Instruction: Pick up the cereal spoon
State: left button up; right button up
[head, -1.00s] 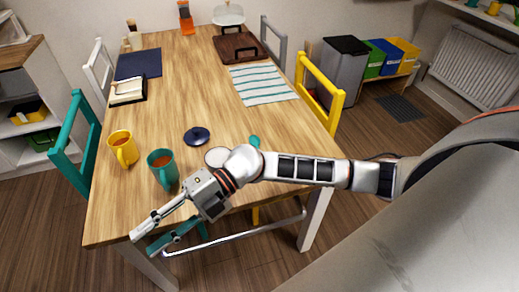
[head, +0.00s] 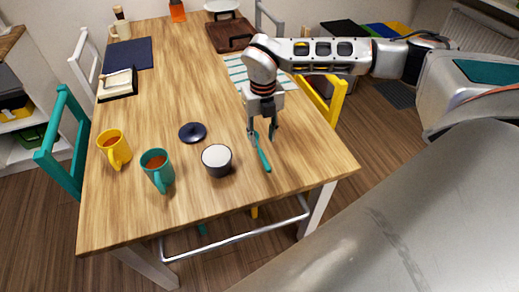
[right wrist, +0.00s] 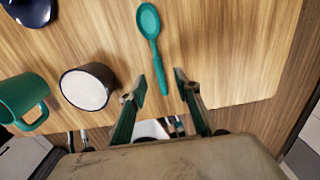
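The cereal spoon is teal. In the head view its handle (head: 264,157) lies on the table toward the right front edge, and its upper part is partly hidden by my right gripper. In the right wrist view the whole spoon (right wrist: 152,32) shows, bowl at the top and handle running down toward the gap between the fingers. My right gripper (head: 262,138) points down over the spoon. Its fingers are apart with nothing held, and they also show spread in the right wrist view (right wrist: 160,90). My left gripper is not in view.
A dark cup with white content (head: 216,161) stands left of the spoon. A dark blue lid (head: 192,132), a teal mug (head: 157,170) and a yellow mug (head: 114,149) stand further left. A striped cloth (head: 238,74) lies behind. A yellow chair (head: 331,98) stands at the right edge.

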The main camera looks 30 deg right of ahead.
aim_at(261, 153)
notch_tip(261, 153, down, 6)
jog(key=shift+a+f, duration=0.15)
jog(key=shift+f, duration=0.1)
grip_shut()
